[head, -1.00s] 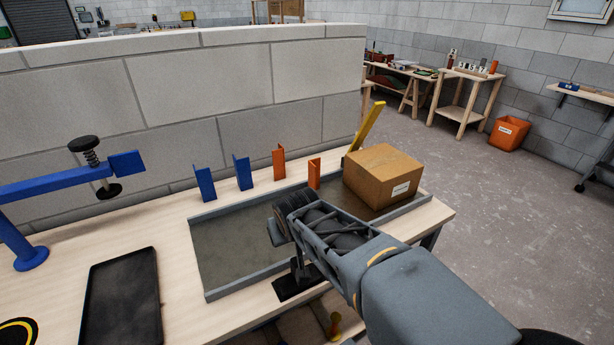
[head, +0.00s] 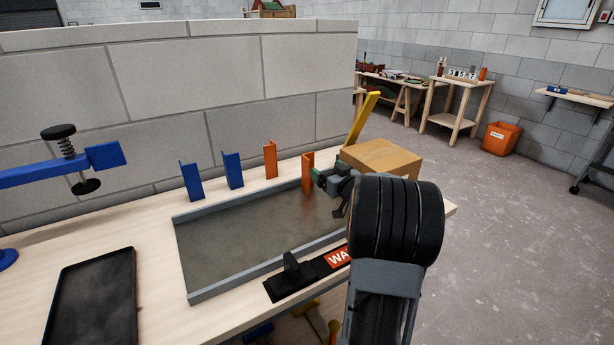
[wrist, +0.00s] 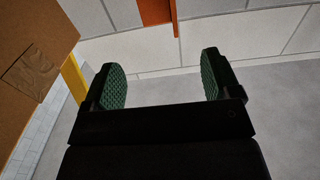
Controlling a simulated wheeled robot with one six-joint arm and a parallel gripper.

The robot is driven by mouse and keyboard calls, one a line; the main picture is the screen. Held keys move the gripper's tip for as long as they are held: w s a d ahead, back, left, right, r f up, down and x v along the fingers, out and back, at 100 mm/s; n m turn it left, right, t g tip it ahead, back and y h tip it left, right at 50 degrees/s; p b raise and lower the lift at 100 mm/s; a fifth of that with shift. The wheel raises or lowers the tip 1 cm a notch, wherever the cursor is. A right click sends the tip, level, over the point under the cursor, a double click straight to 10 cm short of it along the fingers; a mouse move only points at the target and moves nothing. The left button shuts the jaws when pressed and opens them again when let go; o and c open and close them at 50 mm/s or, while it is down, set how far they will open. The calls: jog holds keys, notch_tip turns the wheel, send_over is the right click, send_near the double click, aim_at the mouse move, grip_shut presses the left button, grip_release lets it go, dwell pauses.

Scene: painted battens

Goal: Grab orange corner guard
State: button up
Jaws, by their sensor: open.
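The left one (head: 270,160) is clear of my arm. The right one (head: 307,168) is close to my gripper (head: 322,176), whose green-padded fingers are at its right side in the head view. In the wrist view my gripper (wrist: 160,66) is open, with nothing between its fingers. An orange guard (wrist: 155,12) shows at the top edge there, beyond the fingertips and roughly between them. Its other end is out of that view.
Two blue corner guards (head: 191,181) stand to the left. A cardboard box (head: 385,157) sits right behind my wrist, also at the wrist view's left (wrist: 32,50). A yellow batten (head: 361,120) leans near it. A block wall (head: 210,100) rises behind. The grey tray (head: 240,235) is mostly bare.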

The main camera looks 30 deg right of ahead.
aim_at(308, 156)
jog(key=w, duration=1.1)
jog(key=shift+d, duration=0.35)
jog(key=shift+c, duration=0.2)
jog(key=c, duration=1.2)
